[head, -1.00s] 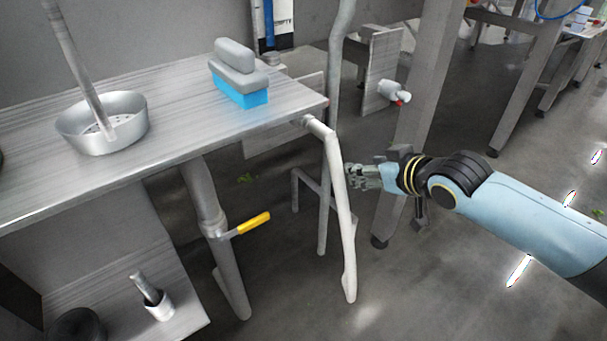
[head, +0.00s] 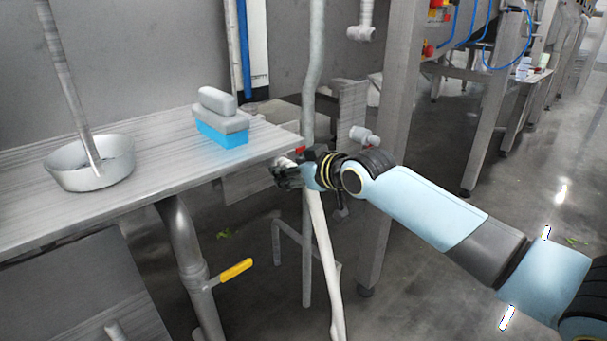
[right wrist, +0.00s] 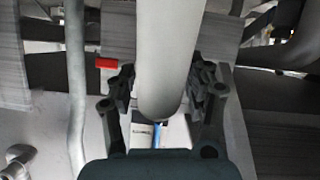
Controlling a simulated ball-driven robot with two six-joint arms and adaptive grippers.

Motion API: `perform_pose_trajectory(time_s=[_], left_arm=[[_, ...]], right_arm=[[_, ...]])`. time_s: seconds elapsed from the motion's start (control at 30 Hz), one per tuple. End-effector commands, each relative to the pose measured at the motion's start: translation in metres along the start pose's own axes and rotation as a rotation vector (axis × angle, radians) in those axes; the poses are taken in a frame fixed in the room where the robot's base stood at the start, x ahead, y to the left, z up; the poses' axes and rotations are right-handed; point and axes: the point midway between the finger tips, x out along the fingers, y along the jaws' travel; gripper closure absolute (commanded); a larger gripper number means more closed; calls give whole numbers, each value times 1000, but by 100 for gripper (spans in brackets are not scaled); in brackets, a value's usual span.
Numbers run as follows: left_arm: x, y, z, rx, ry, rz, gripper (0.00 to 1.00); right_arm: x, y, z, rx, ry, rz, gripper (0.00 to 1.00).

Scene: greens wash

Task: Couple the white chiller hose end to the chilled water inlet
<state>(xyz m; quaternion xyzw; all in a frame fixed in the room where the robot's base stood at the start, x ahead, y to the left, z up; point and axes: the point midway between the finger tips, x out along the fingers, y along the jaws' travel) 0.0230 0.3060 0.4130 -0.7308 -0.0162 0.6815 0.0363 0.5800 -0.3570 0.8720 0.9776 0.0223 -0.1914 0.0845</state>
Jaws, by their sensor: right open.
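The white hose (head: 324,255) hangs down past the right corner of the steel table. My right gripper (head: 287,172) is at its upper part, beside the table corner, and covers the hose's top end in the head view. In the right wrist view the hose (right wrist: 168,50) passes between the two open fingers of my right gripper (right wrist: 162,82). I cannot tell whether the fingers touch it. A pale fitting (head: 363,136) sticks out from a panel behind the gripper. I cannot tell whether it is the chilled water inlet. My left gripper is not in view.
The steel table (head: 170,150) carries a blue-and-grey brush (head: 221,122) and a metal strainer bowl (head: 90,165). A grey upright pipe (head: 314,70) and a steel post (head: 392,110) stand close to my right arm. A yellow-handled valve (head: 234,270) is below the table.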

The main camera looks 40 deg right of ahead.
Motion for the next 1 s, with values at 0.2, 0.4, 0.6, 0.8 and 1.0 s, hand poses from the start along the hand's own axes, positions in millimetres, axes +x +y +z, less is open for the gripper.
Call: perform_pose_trajectory(time_s=[0.2, 0.4, 0.6, 0.8, 1.0], left_arm=[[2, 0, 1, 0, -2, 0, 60], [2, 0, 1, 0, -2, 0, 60], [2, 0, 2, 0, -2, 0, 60], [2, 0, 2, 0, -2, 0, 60], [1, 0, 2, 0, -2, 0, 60]], right_arm=[[8, 0, 0, 1, 0, -1, 48], [8, 0, 0, 1, 0, -1, 50], [8, 0, 0, 0, 0, -1, 76], [8, 0, 0, 0, 0, -1, 100], [8, 0, -1, 0, 2, 0, 100]])
